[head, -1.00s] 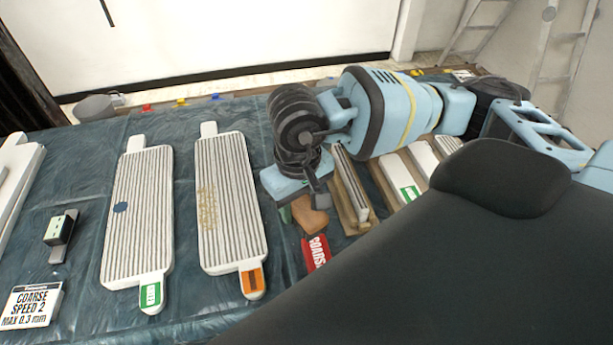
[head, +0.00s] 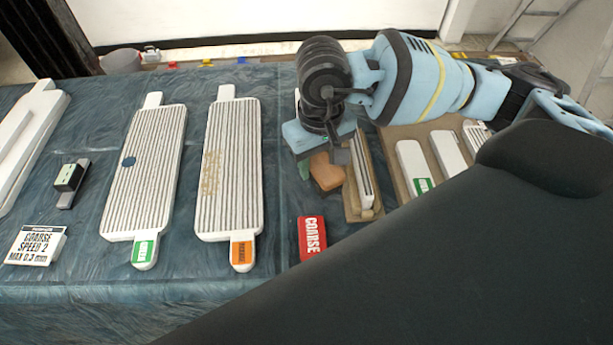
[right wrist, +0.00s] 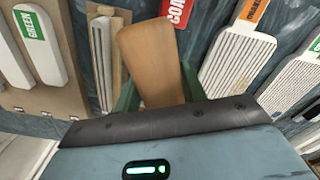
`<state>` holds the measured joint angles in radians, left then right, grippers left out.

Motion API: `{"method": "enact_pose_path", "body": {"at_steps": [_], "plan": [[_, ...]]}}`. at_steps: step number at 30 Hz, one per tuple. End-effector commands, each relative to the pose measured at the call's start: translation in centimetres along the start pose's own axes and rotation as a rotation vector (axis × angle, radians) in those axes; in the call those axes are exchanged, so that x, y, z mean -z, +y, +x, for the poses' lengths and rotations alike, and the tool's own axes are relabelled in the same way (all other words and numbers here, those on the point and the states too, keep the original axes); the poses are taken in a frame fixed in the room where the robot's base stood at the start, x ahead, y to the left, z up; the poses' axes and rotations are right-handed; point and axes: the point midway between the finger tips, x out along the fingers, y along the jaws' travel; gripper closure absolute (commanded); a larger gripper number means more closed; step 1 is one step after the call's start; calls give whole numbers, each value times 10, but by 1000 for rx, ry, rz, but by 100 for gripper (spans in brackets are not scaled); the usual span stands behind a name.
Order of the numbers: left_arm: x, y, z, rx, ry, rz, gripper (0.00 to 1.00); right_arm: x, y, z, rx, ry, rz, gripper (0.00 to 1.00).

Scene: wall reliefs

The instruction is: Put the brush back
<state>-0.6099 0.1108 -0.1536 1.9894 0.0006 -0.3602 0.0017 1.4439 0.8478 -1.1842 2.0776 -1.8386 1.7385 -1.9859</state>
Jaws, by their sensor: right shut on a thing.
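My right gripper (head: 322,168) is shut on a tan, wood-coloured piece that I take to be the brush (head: 327,174). In the right wrist view the brush (right wrist: 148,60) stands out flat and broad between the green fingertips (right wrist: 155,95). No bristles show, and its lower end is hidden by the gripper body. In the head view it is just left of a narrow wooden holder (head: 372,212) with thin striped pieces in it. I cannot tell whether the brush touches the table. My left gripper is not in view.
Two ribbed white boards (head: 146,170) (head: 230,165) lie to the left. A red COARSE block (head: 312,236) lies in front of the gripper. White paddles rest on a brown board (head: 395,137) at right.

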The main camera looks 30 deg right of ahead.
Motion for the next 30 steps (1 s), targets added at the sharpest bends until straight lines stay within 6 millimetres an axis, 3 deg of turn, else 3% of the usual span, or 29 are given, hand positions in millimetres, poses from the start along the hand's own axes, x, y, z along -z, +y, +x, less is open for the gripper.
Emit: {"method": "enact_pose_path", "body": {"at_steps": [1, 3, 12, 23, 30], "plan": [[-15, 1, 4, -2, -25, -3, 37, 12, 1, 13, 2, -7, 7, 80], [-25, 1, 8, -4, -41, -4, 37, 28, 4, 20, 0, -6, 15, 80], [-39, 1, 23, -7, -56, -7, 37, 77, 19, 38, 4, -11, 42, 80], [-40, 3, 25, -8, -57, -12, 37, 86, 24, 41, 6, -12, 49, 80], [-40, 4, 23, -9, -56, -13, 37, 84, 23, 80, 6, -14, 49, 80]]}}
